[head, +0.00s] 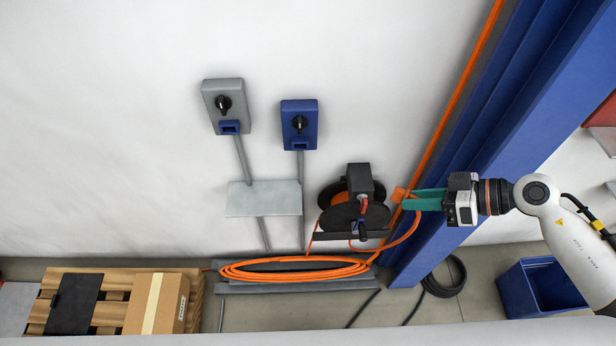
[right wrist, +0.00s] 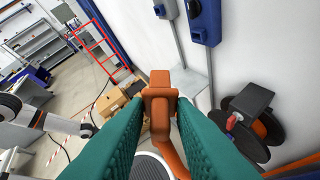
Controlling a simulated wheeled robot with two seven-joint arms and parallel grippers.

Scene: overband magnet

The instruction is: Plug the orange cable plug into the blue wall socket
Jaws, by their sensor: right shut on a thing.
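The orange plug (head: 399,194) is held between the teal fingertips of my right gripper (head: 408,201), in front of the wall. In the right wrist view the plug (right wrist: 160,92) sits between both fingers (right wrist: 160,105), with its orange cable hanging below. The blue wall socket (head: 300,124) is a blue box with a black knob and a lower outlet, up and left of the gripper and apart from the plug. It also shows at the top of the right wrist view (right wrist: 204,22). I do not make out my left gripper.
A grey socket box (head: 222,104) hangs left of the blue one. A grey shelf plate (head: 264,198) and a cable reel (head: 354,205) are below. Coiled orange cable (head: 295,269) lies low by the wall. A blue column (head: 480,130) stands right. The wall between plug and blue socket looks clear.

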